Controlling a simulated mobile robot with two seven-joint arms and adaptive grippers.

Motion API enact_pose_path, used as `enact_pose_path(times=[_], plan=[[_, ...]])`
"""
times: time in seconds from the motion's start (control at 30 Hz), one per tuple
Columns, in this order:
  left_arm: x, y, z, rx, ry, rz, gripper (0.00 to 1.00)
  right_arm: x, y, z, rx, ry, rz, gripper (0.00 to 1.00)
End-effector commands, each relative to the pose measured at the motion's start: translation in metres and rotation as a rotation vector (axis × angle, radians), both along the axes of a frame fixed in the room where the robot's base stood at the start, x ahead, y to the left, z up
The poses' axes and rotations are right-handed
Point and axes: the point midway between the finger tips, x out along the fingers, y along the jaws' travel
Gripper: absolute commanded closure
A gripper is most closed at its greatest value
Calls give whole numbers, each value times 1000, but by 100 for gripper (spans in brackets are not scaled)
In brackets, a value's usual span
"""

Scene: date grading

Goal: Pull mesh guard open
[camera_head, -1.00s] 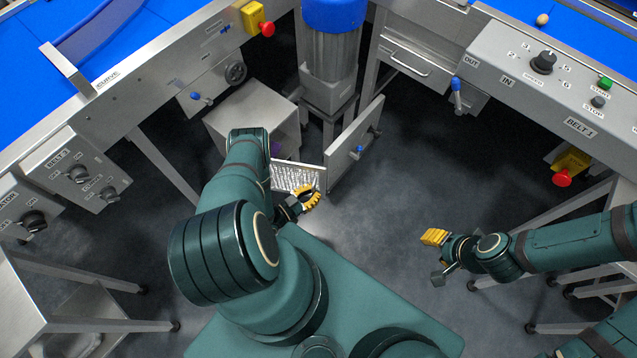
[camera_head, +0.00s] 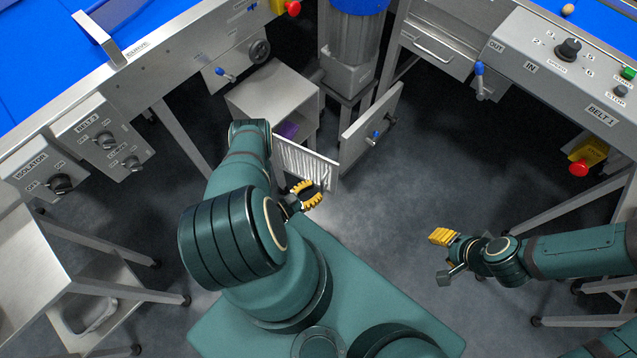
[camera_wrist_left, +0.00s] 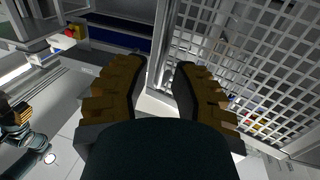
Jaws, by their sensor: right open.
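The mesh guard (camera_head: 300,164), a pale wire panel with a metal frame, stands out at an angle from the open steel cabinet in the head view. In the left wrist view the mesh (camera_wrist_left: 265,60) fills the right side. My left gripper (camera_head: 308,194) is just in front of the guard's lower part; its yellow fingers are apart. In the wrist view the guard's upright frame edge shows in line with the gap between the fingertips (camera_wrist_left: 160,68); contact cannot be told. My right gripper (camera_head: 437,258) is open and empty over the floor, far right of the guard.
The steel cabinet (camera_head: 268,92) stands behind the guard. Its solid door (camera_head: 372,122) with a blue-knobbed handle is open on the right. A blue-topped machine column (camera_head: 352,50) stands behind. Belt frames with switch panels flank both sides. Floor (camera_head: 400,190) between the door and my right arm is clear.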

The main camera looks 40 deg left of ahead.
Motion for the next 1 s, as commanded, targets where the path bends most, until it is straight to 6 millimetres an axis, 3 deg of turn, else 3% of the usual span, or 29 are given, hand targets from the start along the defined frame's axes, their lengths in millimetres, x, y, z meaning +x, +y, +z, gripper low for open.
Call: enact_pose_path(times=[0.2, 0.4, 0.6, 0.87, 0.9, 1.0], plan=[[-45, 13, -1, 1, 3, 4, 75, 0, 0, 0, 0, 0, 0, 53], [-76, 23, -1, 2, 3, 4, 75, 0, 0, 0, 0, 0, 0, 53], [-91, 27, 0, 1, 1, 3, 75, 0, 0, 0, 0, 0, 0, 53], [-92, 27, 0, 2, 0, 3, 75, 0, 0, 0, 0, 0, 0, 53], [-92, 27, 0, 2, 0, 3, 72, 0, 0, 0, 0, 0, 0, 53], [-92, 27, 0, 2, 0, 3, 100, 0, 0, 0, 0, 0, 0, 53]])
